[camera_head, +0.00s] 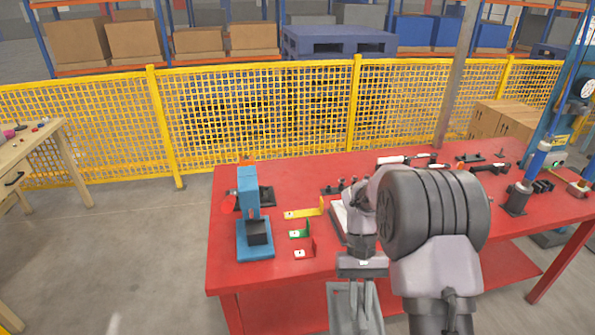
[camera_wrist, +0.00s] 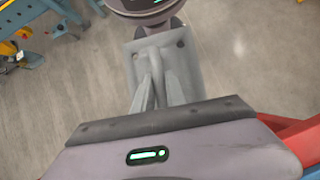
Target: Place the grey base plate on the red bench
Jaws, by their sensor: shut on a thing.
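The grey base plate (camera_head: 338,302) is held in my gripper (camera_head: 362,300) at the bottom of the head view, in front of the red bench's front edge. In the wrist view the plate (camera_wrist: 186,82) is a flat grey piece with dark holes near its corners, and the gripper fingers (camera_wrist: 152,85) are shut on it. The plate's lower part is cut off in the head view. The red bench (camera_head: 300,178) spans the middle and right of the head view. My arm hides part of its top.
A blue press (camera_head: 249,205) stands on the bench's left part. Yellow, green (camera_head: 300,234) and red brackets lie right of it. More tools and a blue column stand at the right. A yellow mesh fence (camera_head: 265,115) runs behind. A wooden table (camera_head: 30,155) is at far left.

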